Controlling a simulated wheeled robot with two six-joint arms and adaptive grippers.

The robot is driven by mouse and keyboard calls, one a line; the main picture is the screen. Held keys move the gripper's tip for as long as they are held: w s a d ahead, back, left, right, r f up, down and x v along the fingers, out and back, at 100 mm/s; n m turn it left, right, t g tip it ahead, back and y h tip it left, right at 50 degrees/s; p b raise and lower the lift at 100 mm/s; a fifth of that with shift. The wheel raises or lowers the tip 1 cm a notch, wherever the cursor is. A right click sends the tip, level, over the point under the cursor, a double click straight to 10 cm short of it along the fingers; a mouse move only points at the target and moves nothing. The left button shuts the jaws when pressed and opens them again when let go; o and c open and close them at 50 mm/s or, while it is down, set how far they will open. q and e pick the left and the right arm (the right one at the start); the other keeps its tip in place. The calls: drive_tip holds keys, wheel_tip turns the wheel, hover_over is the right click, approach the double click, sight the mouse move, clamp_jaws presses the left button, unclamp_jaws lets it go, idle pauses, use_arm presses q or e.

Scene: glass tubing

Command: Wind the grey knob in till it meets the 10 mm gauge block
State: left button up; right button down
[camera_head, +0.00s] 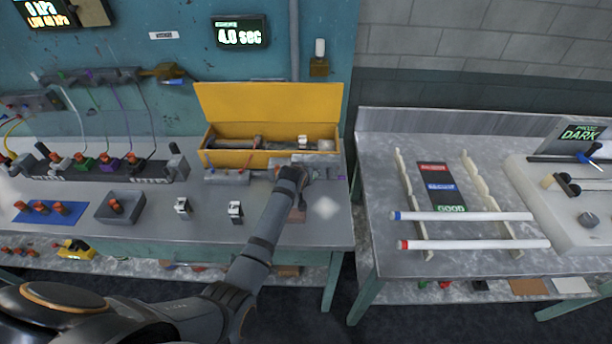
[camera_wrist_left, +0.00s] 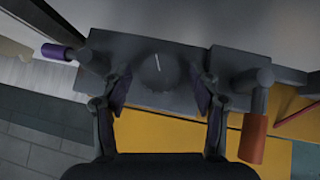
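The grey knob (camera_wrist_left: 158,72), dark and round with a white line on its face, sits at the middle of a dark grey block (camera_wrist_left: 190,65) in the left wrist view. My left gripper (camera_wrist_left: 162,92) is open, with one finger on each side of the knob and a small gap visible on both sides. In the head view my left gripper (camera_head: 305,176) is at the right end of the bench, in front of the yellow box, and it hides the knob. I cannot make out the 10 mm gauge block. My right gripper is not in view.
A purple-tipped handle (camera_wrist_left: 62,52) and an orange-tipped handle (camera_wrist_left: 254,138) stick out beside the block. The open yellow box (camera_head: 225,158) stands close behind. Clamps (camera_head: 235,210) stand to the left. A second table (camera_head: 385,255) with white tubes is across a gap.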

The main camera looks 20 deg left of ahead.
use_arm(q)
drive_tip(key=shift+s+r, duration=0.1)
drive_tip(key=v, duration=1.1)
drive_tip(key=shift+s+r, duration=0.25)
drive_tip(key=shift+s, duration=0.05)
